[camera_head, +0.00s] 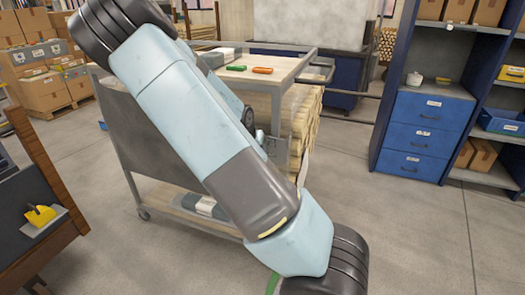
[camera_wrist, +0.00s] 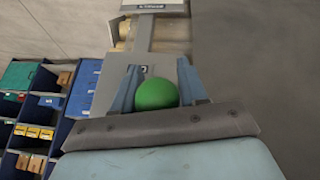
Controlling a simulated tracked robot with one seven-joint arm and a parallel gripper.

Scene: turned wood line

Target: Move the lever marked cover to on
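A round green knob (camera_wrist: 157,94) sits between the two fingers of my gripper (camera_wrist: 160,82) in the wrist view. It fills most or all of the gap, but I cannot tell whether the fingers press on it. Beyond it is a grey plate (camera_wrist: 113,72) with a small dark-edged label (camera_wrist: 145,68). A further label (camera_wrist: 148,6) at the top edge is too small to read. No lever shaft shows, and I cannot tell whether this is the cover lever. In the head view my arm hides the area; a sliver of green (camera_head: 272,284) shows at the bottom.
A grey cart (camera_head: 165,150) with tools on top stands behind my arm. A blue drawer cabinet (camera_head: 425,130) is at the right. A wooden-edged bench (camera_head: 45,180) with a yellow item (camera_head: 40,215) is at the left. The floor at lower right is clear.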

